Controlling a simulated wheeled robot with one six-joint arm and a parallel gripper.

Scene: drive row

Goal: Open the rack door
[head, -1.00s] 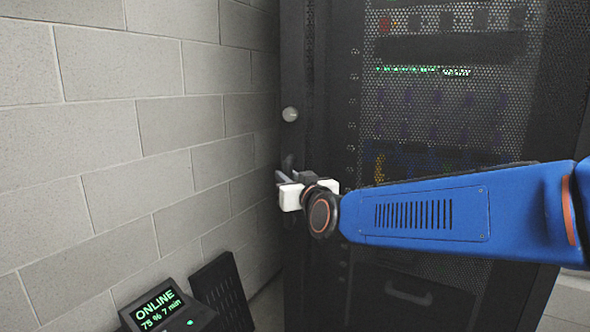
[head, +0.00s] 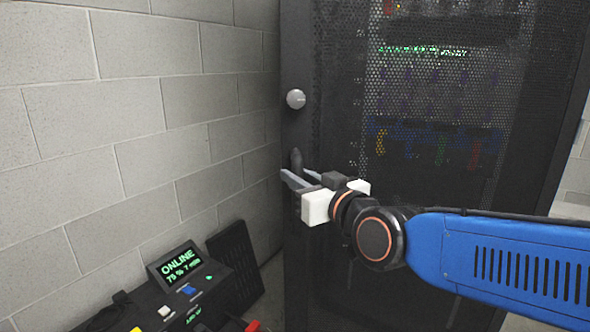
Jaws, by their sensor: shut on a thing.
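The rack door (head: 335,75) is a dark perforated mesh panel that fills the middle and right of the head view. A round silver knob or lock (head: 296,99) sits near its left edge. Below it is a dark upright handle (head: 295,160) on the same edge. My gripper (head: 298,178) is at this handle, its grey fingers on either side of its lower part, and it is shut on it. The fingers and white gripper body hide the handle's lower end. I cannot tell whether the door stands slightly off its frame.
A grey block wall (head: 140,120) stands close on the left. At lower left is a dark unit with a green-lit "ONLINE" screen (head: 180,265) and small buttons. A dark slotted panel (head: 235,268) leans beside it. Coloured cables (head: 440,150) show behind the mesh.

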